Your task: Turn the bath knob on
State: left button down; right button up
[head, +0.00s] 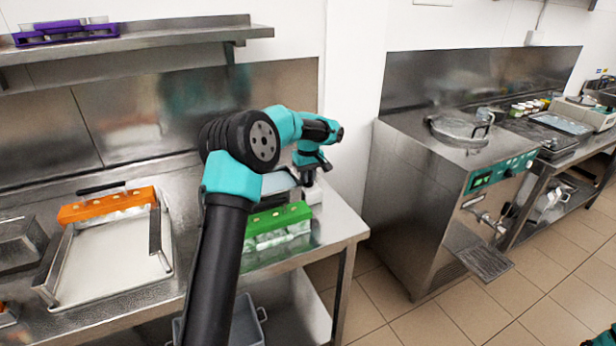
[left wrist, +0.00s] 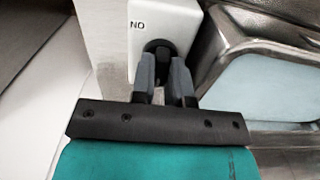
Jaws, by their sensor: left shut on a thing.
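The bath knob (left wrist: 158,47) is a small black knob on the white face of a control box (left wrist: 178,14) in the left wrist view. My left gripper (left wrist: 162,68) is shut on the knob, with a dark finger on each side. In the head view my left gripper (head: 312,172) reaches down to the white box (head: 313,194) near the counter's right end; the knob is hidden there. The metal-rimmed bath (left wrist: 225,75) with pale blue liquid lies right of the box.
A green mold (head: 278,226) stands in front of the bath on the steel counter. A tray (head: 120,255) with an orange mold (head: 108,206) is to the left. A batch freezer (head: 430,190) stands across a floor gap to the right. A wall shelf (head: 140,40) hangs above.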

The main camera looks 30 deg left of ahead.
pick_arm(q)
jog(key=m, duration=0.8)
jog(key=shift+m, duration=0.4)
jog(key=m, duration=0.4)
jog(key=shift+m, duration=2.6)
jog(key=c, duration=1.1)
grip_release()
